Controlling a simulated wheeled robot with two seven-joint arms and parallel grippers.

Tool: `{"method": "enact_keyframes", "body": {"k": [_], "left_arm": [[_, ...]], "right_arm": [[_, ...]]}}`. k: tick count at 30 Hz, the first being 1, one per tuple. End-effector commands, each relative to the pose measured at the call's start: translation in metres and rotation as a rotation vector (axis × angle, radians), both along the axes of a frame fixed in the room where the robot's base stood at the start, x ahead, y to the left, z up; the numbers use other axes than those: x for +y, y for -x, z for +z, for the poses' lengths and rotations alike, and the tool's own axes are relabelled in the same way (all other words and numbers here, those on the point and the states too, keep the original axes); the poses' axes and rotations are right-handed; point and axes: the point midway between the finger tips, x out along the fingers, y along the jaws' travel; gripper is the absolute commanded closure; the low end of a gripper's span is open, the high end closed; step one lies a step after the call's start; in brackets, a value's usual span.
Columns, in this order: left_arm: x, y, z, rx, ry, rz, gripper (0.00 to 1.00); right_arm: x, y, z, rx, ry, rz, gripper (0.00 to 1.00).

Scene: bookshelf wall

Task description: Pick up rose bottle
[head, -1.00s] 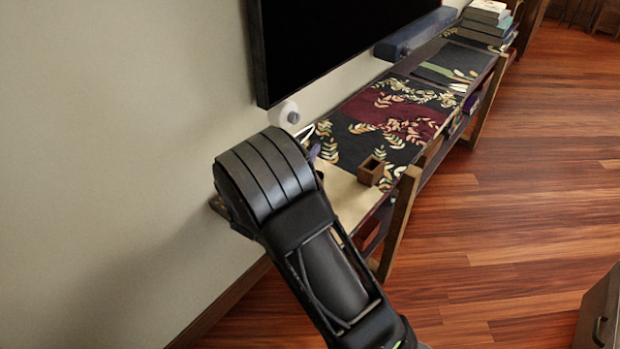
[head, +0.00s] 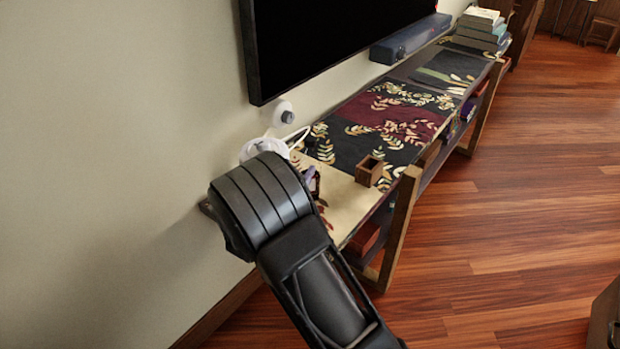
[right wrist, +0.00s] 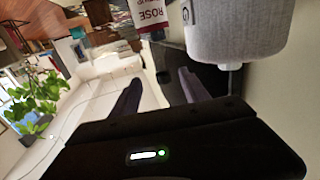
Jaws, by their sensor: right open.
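The rose bottle (right wrist: 150,14) shows at the top of the right wrist view, with a white label reading "ROSE" and a dark red part; its upper part is cut off by the frame edge. My right gripper (right wrist: 159,77) is open, its two dark fingers pointing toward the bottle with nothing seen between them. The bottle lies beyond the fingertips, apart from them. In the head view my right arm covers the near end of the shelf, and I cannot make out the bottle there. My left gripper is in neither current view.
A grey rounded object (right wrist: 238,32) stands close right of the bottle. A small wooden cup (head: 369,170) sits on the long low shelf (head: 345,205). A white round object (head: 262,149) is by the wall, below the television (head: 330,45).

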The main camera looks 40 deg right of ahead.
Motion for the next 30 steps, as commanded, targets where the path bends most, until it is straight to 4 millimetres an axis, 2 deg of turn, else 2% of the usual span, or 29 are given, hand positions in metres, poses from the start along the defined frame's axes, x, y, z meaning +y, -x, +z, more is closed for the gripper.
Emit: {"method": "enact_keyframes", "body": {"k": [8,20,30], "left_arm": [[0.000,0.000,0.001,0.000,0.000,0.000,0.51],[0.000,0.000,0.002,0.000,0.000,0.000,0.51],[0.000,0.000,0.007,0.000,0.000,0.001,0.51]], "right_arm": [[-0.021,-0.012,0.000,0.000,0.001,-0.002,0.47],[-0.027,-0.016,-0.001,-0.001,0.001,-0.001,0.47],[-0.063,-0.040,-0.004,0.000,0.002,-0.001,0.47]]}}
